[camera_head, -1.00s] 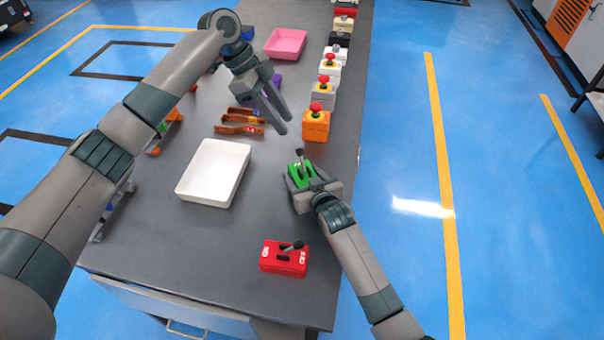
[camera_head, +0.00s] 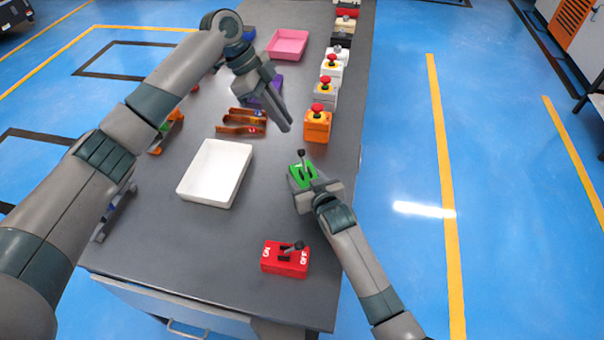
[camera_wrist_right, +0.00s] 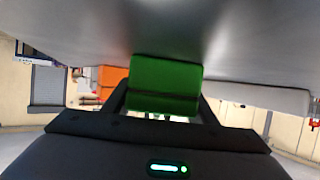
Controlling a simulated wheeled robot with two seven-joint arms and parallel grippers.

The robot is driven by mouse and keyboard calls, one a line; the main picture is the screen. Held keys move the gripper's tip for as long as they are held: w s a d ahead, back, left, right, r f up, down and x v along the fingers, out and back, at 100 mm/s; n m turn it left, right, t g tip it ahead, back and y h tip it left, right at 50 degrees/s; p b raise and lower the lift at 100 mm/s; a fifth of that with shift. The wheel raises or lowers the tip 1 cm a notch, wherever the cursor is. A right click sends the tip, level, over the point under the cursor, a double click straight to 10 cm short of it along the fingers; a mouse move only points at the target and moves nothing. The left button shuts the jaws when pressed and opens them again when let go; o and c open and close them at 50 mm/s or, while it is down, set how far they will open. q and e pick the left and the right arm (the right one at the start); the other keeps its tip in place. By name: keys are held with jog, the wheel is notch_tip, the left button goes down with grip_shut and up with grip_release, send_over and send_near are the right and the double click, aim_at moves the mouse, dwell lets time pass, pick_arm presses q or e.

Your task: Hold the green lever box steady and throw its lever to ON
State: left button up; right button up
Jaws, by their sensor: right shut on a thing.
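The green lever box (camera_head: 299,179) stands on the grey table near its right edge. Its black lever (camera_head: 302,159) points up, with the knob at the far end of the box. My right gripper (camera_head: 308,186) is shut on the box from the near side. In the right wrist view the green box (camera_wrist_right: 165,80) sits between the two dark fingers. My left gripper (camera_head: 287,127) is above the table, up and left of the lever, apart from it. Its fingers look closed together and empty. The box's ON and OFF marks are not readable.
A red lever box (camera_head: 285,258) stands nearer on the table. An orange button box (camera_head: 317,126) stands just beyond the green one, first in a row along the right edge.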

pick_arm(q)
jog(key=shift+f, duration=0.1)
grip_shut()
notch_tip(320, 180, down, 7)
jog(key=s+d+n+t+h, duration=0.25)
jog(key=n+h, duration=0.45)
jog(key=n, duration=0.7)
jog(key=a+f+n+t, duration=0.3)
jog(key=a+n+t, duration=0.1)
jog(key=n, duration=0.5)
jog(key=a+f+n+t+h, duration=0.1)
jog(key=a+f+n+t, duration=0.2)
jog(key=a+n, duration=0.3)
jog(key=s+n+t, duration=0.1)
jog(key=n, duration=0.2)
jog(key=shift+a+f+n, duration=0.25)
jog(key=shift+a+n, duration=0.1)
jog(key=shift+n, duration=0.05)
jog(key=shift+w+d, duration=0.1)
